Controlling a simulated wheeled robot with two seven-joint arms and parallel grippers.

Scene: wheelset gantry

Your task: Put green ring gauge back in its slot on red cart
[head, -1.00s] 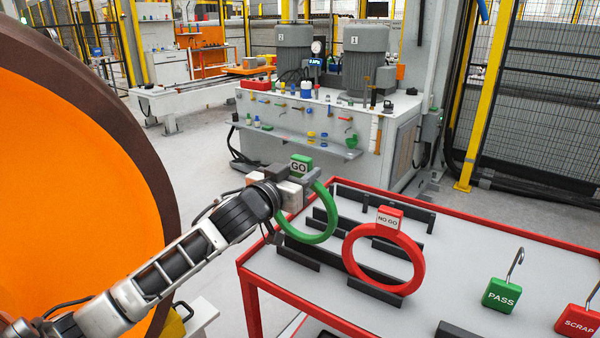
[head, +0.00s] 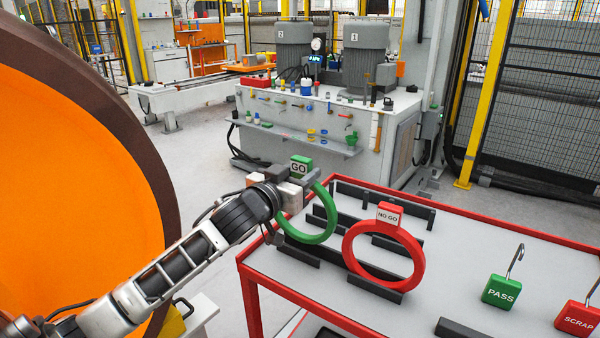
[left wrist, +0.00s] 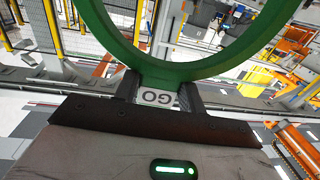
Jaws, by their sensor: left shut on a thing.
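The green ring gauge (head: 308,240) with its GO tag hangs from my left gripper (head: 304,178), which is shut on its tag block. In the left wrist view the green ring (left wrist: 172,70) rises from between the two fingers (left wrist: 160,97). The ring is at the left end of the red cart (head: 440,230), in front of dark slot bars (head: 290,258). I cannot tell whether its lower edge touches the bars. The red NO GO ring gauge (head: 384,255) stands upright in its holder just to the right. My right gripper is not in view.
A green PASS tag (head: 501,292) and a red SCRAP tag (head: 577,318) stand at the right of the cart. A large orange wheel (head: 70,190) fills the left. A grey bench with motors (head: 320,130) stands behind.

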